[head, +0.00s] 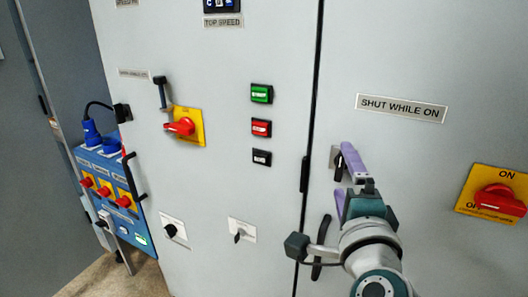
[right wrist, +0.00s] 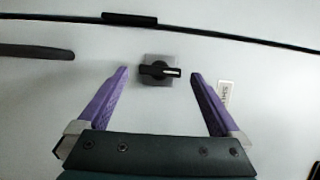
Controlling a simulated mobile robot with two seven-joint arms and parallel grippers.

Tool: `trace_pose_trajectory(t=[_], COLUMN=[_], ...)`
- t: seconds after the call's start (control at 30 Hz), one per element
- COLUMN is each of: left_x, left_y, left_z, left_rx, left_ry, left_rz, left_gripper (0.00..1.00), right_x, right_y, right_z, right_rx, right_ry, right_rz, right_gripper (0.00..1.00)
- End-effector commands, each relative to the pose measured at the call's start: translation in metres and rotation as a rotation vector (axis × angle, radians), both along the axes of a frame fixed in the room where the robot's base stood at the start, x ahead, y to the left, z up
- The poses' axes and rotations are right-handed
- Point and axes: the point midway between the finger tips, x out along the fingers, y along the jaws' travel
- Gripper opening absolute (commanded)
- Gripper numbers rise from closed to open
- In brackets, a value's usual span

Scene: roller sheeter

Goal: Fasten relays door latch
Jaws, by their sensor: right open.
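The door latch is a small black turn knob (right wrist: 160,71) on a grey square plate, on the right-hand cabinet door. My right gripper (head: 347,178) has purple fingers and is open. In the right wrist view its fingertips (right wrist: 160,74) stand apart on either side of the knob, with clear space on both sides. I cannot tell whether the fingertips reach the knob's depth. My left gripper is in neither view.
A "SHUT WHILE ON" label (head: 402,108) is above the gripper, and a red rotary switch (head: 497,201) on yellow is to the right. A black door handle (head: 322,247) is below the knob. Green and red buttons (head: 261,94) are on the left panel. A blue socket box (head: 112,190) stands far left.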

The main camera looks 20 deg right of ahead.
Motion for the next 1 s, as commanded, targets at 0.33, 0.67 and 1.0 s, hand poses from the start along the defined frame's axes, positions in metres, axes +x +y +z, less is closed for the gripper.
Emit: trace_pose_trajectory(t=[0.33, 0.67, 1.0], left_x=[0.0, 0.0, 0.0], left_y=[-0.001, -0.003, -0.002], left_z=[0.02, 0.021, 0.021], left_rx=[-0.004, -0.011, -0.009], left_ry=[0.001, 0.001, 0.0], left_rz=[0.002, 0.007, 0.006], left_gripper=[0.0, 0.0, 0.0], right_x=[-0.059, -0.069, -0.069], right_y=[0.03, 0.036, 0.035], right_z=[0.001, 0.001, 0.001], right_rx=[0.001, 0.001, 0.0], right_ry=[0.003, 0.0, 0.001], right_rz=[0.0, 0.0, 0.0], right_gripper=[1.0, 1.0, 1.0])
